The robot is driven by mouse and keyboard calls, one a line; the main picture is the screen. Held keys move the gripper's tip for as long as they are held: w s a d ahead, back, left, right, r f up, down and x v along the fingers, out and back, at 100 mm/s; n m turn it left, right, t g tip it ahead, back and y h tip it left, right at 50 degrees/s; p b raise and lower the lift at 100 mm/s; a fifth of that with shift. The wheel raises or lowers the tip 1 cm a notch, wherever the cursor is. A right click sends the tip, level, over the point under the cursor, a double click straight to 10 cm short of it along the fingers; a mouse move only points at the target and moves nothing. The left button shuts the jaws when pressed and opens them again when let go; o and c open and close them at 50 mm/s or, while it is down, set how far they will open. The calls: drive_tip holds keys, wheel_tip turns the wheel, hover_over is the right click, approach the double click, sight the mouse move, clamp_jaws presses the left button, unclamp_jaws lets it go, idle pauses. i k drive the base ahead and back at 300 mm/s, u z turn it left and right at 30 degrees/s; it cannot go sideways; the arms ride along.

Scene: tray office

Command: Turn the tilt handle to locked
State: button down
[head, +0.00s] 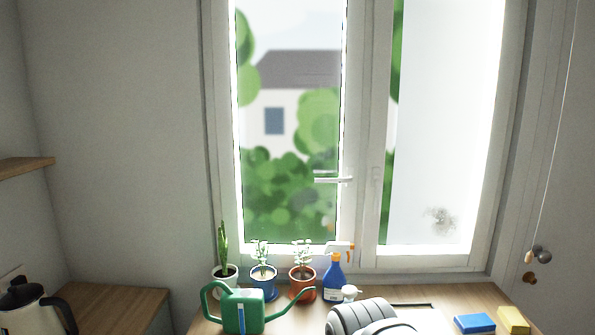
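The tilt handle (333,179) is a pale lever on the right frame member of the left window sash. It lies about horizontal, its grip pointing left across the glass. The left sash (353,110) appears closed in its frame. My gripper is not in view, and nothing is seen touching the handle. A grey rounded part at the bottom centre looks like my own arm.
On the wooden counter (290,320) stand a green watering can (243,310), several potted plants, a blue spray bottle (334,280) below the handle, and blue and yellow sponges (474,323) at right. A pull cord (556,150) hangs at right.

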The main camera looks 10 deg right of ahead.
sight(351, 178)
drive_tip(key=z, duration=0.05)
drive_tip(key=i, duration=1)
drive_tip(key=u, duration=0.05)
